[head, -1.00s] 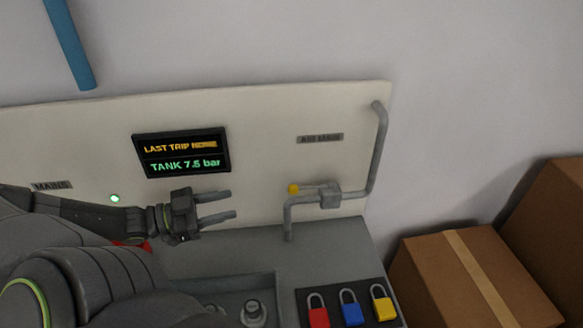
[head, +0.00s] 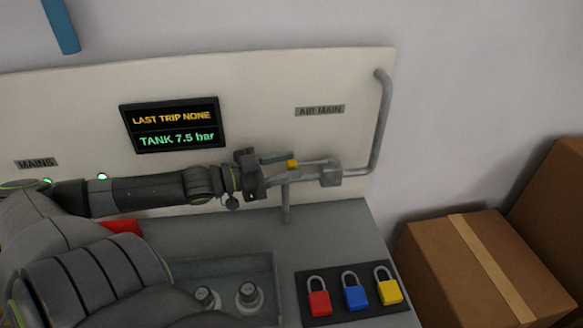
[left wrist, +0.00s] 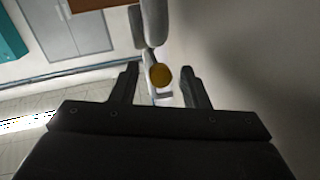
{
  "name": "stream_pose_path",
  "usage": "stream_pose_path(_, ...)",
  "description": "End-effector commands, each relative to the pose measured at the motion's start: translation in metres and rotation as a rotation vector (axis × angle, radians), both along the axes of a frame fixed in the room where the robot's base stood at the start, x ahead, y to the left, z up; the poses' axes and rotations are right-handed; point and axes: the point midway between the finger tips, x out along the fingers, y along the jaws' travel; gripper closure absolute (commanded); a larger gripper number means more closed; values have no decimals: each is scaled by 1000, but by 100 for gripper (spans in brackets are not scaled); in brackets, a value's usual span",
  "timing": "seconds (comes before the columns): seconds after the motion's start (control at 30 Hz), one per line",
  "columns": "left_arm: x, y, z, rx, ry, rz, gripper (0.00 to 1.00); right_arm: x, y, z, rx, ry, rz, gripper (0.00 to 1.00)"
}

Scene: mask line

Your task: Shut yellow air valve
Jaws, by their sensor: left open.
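The yellow air valve handle tip (head: 292,164) shows on a grey pipe fitting (head: 330,172) below the AIR MAIN label (head: 320,111). The handle points left from the fitting. My left gripper (head: 298,167) is open, with its fingers above and below the yellow tip. In the left wrist view, the yellow tip (left wrist: 161,75) lies between the two open fingers (left wrist: 158,88), with a gap on each side. The rest of the handle is mostly hidden behind the tip there. My right gripper is not in view.
A panel display (head: 174,125) reads LAST TRIP NONE and TANK 7.5 bar. Red (head: 319,300), blue (head: 354,295) and yellow (head: 389,289) padlocks lie on a dark mat at the front right. Cardboard boxes (head: 480,270) stand on the right. A pipe (head: 380,125) runs up the panel's right side.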

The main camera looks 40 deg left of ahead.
Motion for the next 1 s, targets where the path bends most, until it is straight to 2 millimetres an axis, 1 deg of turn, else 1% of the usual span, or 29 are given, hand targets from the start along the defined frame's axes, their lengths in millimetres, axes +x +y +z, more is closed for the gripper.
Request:
stream_pose_path(0.03, 4, -2, -3, 1, -4, -2, 59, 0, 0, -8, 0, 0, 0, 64)
stream_pose_path(0.13, 10, -5, -2, 0, -2, 0, 59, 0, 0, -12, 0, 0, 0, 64)
stream_pose_path(0.3, 14, -7, 0, 1, -1, 1, 59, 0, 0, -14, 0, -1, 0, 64)
stream_pose_path(0.57, 14, -7, 1, 1, -1, 1, 59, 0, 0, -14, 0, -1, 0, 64)
stream_pose_path(0.87, 14, -7, 1, 1, -1, 1, 98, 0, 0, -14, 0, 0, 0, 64)
stream_pose_path(0.9, 14, -7, 1, 1, -1, 1, 100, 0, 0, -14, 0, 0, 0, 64)
stream_pose_path(1.0, 14, -7, 0, 1, -1, 1, 100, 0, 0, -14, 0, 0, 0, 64)
